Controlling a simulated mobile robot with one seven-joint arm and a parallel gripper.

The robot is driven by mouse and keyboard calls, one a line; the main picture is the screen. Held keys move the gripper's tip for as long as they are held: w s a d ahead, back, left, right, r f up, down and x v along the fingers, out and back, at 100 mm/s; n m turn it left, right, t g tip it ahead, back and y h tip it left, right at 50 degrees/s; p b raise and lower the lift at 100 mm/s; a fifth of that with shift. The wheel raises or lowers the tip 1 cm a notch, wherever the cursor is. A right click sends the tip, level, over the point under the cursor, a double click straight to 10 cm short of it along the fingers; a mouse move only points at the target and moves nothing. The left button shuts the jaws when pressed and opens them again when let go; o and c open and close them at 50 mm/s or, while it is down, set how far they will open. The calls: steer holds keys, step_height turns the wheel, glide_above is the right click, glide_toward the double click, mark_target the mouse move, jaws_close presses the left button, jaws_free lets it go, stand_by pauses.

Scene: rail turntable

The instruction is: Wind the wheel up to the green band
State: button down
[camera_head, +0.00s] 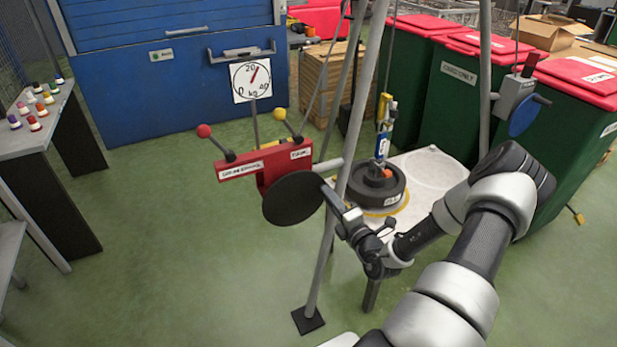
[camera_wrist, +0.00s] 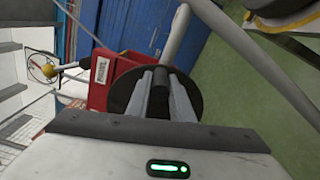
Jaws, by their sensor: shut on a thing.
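The wheel (camera_head: 294,198) is a dark disc on the front of a red box (camera_head: 262,168) that is mounted on a grey tripod leg. My gripper (camera_head: 338,198) is at the wheel's right side. In the wrist view, its two grey fingers (camera_wrist: 163,95) are closed around a dark handle (camera_wrist: 158,96) in front of the black wheel (camera_wrist: 126,92). A white dial (camera_head: 251,82) stands behind the box, its red pointer a little right of the 20 mark. I cannot make out a green band on it.
A black weight (camera_head: 377,192) hangs from a yellow and blue hook piece (camera_head: 383,135) over or on a white plate (camera_head: 432,170). Levers with red (camera_head: 204,131) and yellow (camera_head: 280,114) knobs top the box. A tripod leg (camera_head: 318,265) stands close to my arm. Green bins (camera_head: 447,105) stand behind.

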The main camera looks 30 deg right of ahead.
steer(key=shift+s+d+f+m, duration=0.2)
steer(key=shift+f+m, duration=0.2)
steer(key=shift+f, duration=0.2)
step_height(320, 180, down, 3)
steer(key=m, duration=0.3)
steer(key=shift+a+r, duration=0.1)
steer(key=shift+m, duration=0.3)
steer(key=f+m, duration=0.1)
steer(key=a+f+m+b, duration=0.1)
steer(key=m, duration=0.1)
steer(key=shift+f, duration=0.25)
steer(key=shift+f+m, duration=0.1)
steer(key=shift+m, duration=0.2)
